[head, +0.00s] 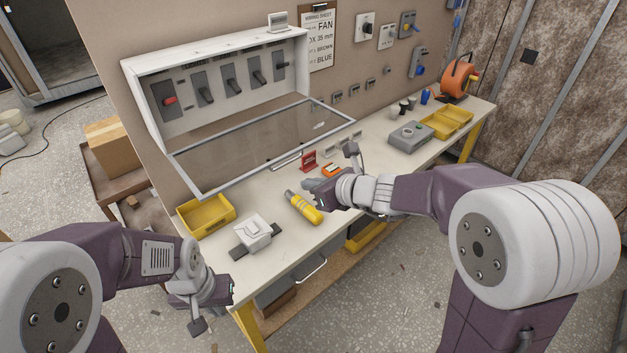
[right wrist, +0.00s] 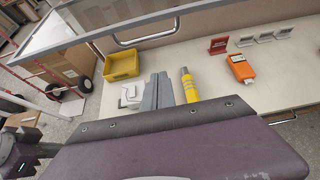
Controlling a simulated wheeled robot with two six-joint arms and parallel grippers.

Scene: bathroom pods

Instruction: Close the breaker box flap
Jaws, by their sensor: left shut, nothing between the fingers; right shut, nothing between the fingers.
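The white breaker box (head: 136,84) is mounted on the wall panel at the back left of the bench. Its clear, grey-framed flap (head: 245,140) is open, folded down and out from the box's lower edge over the bench. The flap's frame and bar handle (right wrist: 146,38) cross the top of the right wrist view. My right gripper (head: 308,186) is shut and empty, just in front of the flap's front edge, apart from it in the picture; its fingers also show in the right wrist view (right wrist: 158,92). My left gripper (head: 232,292) is shut and empty, off the bench's near left corner.
A yellow screwdriver-like tool (head: 303,207), a white switch unit (head: 252,234) and a yellow bin (head: 205,215) lie on the bench near the flap. A red stand (head: 309,161) and an orange meter (head: 332,170) are beside my right gripper. The wall switches are further right.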

